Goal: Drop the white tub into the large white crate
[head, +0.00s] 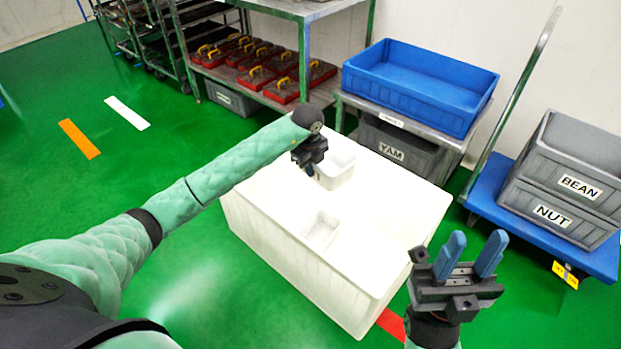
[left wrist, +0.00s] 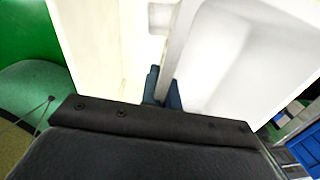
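The large white crate (head: 290,265) stands on the green floor in the middle of the head view. A white tub (head: 338,172) is at the crate's far part, under my left gripper (head: 310,170). In the left wrist view the tub (left wrist: 240,60) fills the right side, and its wall runs between the blue fingers of my left gripper (left wrist: 163,90), which look closed on it. The tub's height above the crate floor is hard to tell. A second small white tub (head: 320,232) sits inside the crate, nearer to me. My right gripper (head: 470,258) is open and empty, right of the crate.
A blue bin (head: 420,85) sits on a metal table behind the crate, above a grey YAM bin (head: 395,150). Grey BEAN and NUT bins (head: 565,180) stand on a blue trolley at right. A shelf with red trays (head: 262,75) is behind. Floor at left is clear.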

